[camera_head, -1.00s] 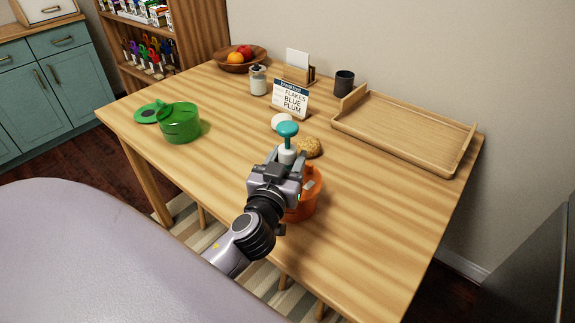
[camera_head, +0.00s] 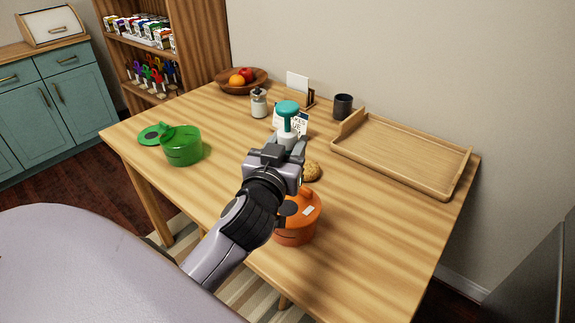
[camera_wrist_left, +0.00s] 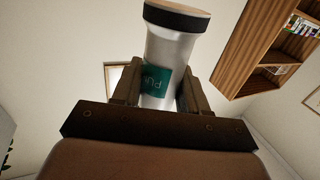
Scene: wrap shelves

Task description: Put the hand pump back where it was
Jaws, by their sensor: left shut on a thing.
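The hand pump (camera_head: 289,109) has a teal knob on a white body. My left gripper (camera_head: 287,146) is shut on its white body and holds it upright above the table, in front of the sign. In the left wrist view, a pale cylinder with a dark band and a teal label, the pump (camera_wrist_left: 172,48), sits between the two fingers (camera_wrist_left: 158,92). The pump hides much of the sign (camera_head: 300,124). My right gripper is not in view.
The wooden table (camera_head: 370,230) bears a green lidded pot (camera_head: 183,150), an orange lidded pot (camera_head: 296,232), a cookie (camera_head: 313,173), a jar (camera_head: 258,104), a fruit bowl (camera_head: 252,86), a dark cup (camera_head: 343,106) and a wooden tray (camera_head: 400,155). A shelf unit (camera_head: 190,45) with several small items stands behind left.

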